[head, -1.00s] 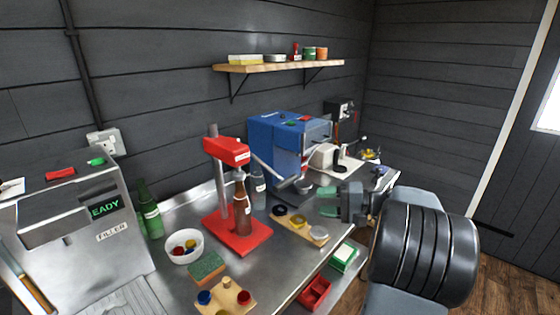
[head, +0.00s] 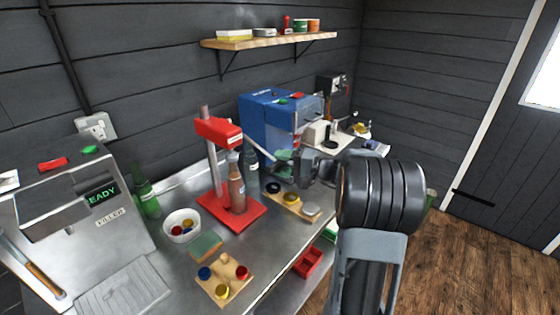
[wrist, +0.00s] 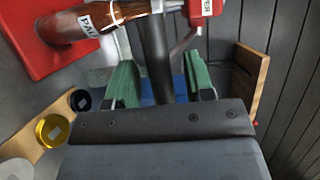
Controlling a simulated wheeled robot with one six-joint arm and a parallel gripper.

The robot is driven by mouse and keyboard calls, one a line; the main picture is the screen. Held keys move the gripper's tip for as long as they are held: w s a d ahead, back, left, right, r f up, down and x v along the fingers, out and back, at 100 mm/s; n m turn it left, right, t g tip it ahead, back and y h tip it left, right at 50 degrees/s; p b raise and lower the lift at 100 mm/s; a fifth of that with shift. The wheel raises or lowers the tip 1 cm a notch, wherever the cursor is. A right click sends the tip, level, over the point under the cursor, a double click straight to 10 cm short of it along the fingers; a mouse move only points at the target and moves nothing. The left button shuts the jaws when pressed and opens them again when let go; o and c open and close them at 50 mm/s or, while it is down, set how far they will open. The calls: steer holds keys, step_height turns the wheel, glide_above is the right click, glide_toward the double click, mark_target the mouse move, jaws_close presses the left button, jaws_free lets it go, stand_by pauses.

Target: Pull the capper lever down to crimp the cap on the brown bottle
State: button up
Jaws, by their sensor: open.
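The red capper (head: 219,131) stands on its red base (head: 250,214) on the steel bench, with a grey column behind. The brown bottle (head: 236,185) stands upright on the base under the capper head; it also shows at the upper left of the wrist view (wrist: 112,14). The grey lever (head: 261,149) slopes down to the right from the head. My gripper (head: 283,160) is at the lever's outer end. In the wrist view, its green-padded fingers (wrist: 160,85) are apart, with the dark lever bar (wrist: 154,50) between them. Contact with the pads is not visible.
A blue machine (head: 268,118) stands close behind my gripper. A wooden strip with discs (head: 298,207), a bowl (head: 181,220) and a sponge (head: 204,245) lie nearby. The filler (head: 75,222) is at left.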

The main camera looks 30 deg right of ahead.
steer(key=shift+w+a, duration=0.25)
jaws_close()
stand_by(0.4)
